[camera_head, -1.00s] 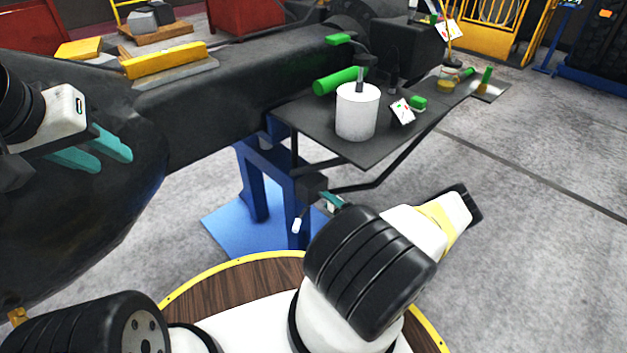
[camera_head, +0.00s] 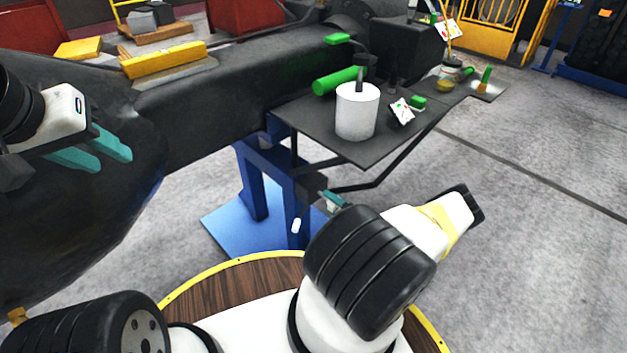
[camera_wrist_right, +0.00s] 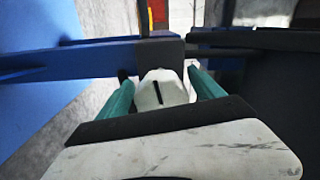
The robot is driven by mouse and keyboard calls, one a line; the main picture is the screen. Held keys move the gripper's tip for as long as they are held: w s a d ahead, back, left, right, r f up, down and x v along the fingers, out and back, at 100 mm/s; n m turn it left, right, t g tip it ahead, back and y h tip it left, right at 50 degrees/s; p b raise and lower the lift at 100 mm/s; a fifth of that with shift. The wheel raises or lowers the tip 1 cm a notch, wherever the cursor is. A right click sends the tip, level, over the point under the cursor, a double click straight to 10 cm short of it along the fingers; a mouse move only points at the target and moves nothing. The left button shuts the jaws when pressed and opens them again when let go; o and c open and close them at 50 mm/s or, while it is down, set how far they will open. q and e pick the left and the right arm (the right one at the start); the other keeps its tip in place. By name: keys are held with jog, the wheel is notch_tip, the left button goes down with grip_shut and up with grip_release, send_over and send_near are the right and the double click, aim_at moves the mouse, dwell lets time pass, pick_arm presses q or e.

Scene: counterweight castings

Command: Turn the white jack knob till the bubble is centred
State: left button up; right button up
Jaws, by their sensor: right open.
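The white jack knob (camera_wrist_right: 162,90), with a black line on its face, shows in the right wrist view. It sits in front of a dark block (camera_wrist_right: 157,54). My right gripper (camera_wrist_right: 160,77) is open, with one teal finger on each side of the knob; contact is not clear. In the head view my right gripper (camera_head: 334,202) is mostly hidden behind my right arm, beside the dark block under the grey shelf. My left gripper (camera_head: 113,162) is open and empty in front of the big black casting (camera_head: 110,210). I cannot make out a bubble.
A grey shelf (camera_head: 315,125) holds a white cylinder (camera_head: 357,112), a green cylinder (camera_head: 335,80) and small items. A blue stand (camera_head: 252,185) is below. A small white piece (camera_head: 296,226) shows near it. Open floor lies to the right.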

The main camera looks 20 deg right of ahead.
aim_at(337, 208)
jog(key=v, duration=0.7)
jog(key=shift+s, duration=0.1)
jog(key=shift+s, duration=0.1)
